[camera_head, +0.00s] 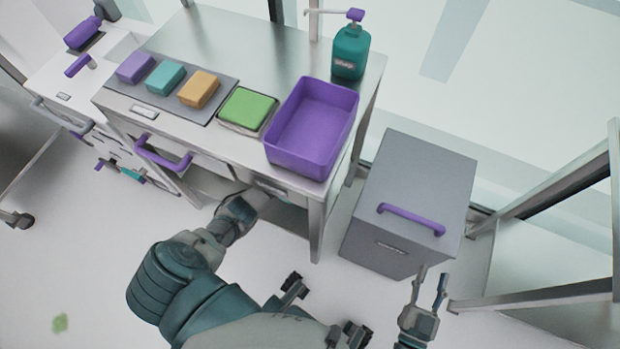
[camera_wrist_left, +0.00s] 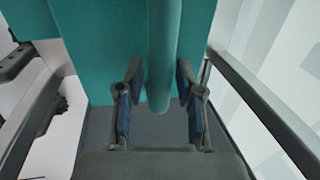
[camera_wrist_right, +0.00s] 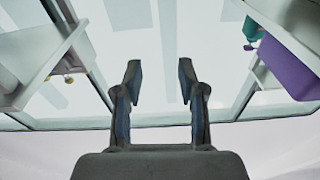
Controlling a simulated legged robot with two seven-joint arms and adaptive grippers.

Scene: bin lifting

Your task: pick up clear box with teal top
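In the left wrist view a large flat teal top (camera_wrist_left: 100,45) with a thick teal bar handle (camera_wrist_left: 164,55) fills the middle. My left gripper (camera_wrist_left: 159,75) is open, with one finger on each side of the handle and slim gaps showing. In the head view my left arm reaches beneath the metal table, and that gripper and the teal top are hidden there. No clear walls of a box can be made out. My right gripper (camera_head: 431,273) is open and empty, in front of the grey bin; its fingers also show in the right wrist view (camera_wrist_right: 160,75).
The metal table (camera_head: 225,50) bears a purple tub (camera_head: 312,165), a teal pump bottle (camera_head: 350,50), a green-topped box (camera_head: 247,107) and several coloured blocks. A grey bin (camera_head: 425,180) with a purple handle stands right of it. A metal frame (camera_head: 540,290) is at the right.

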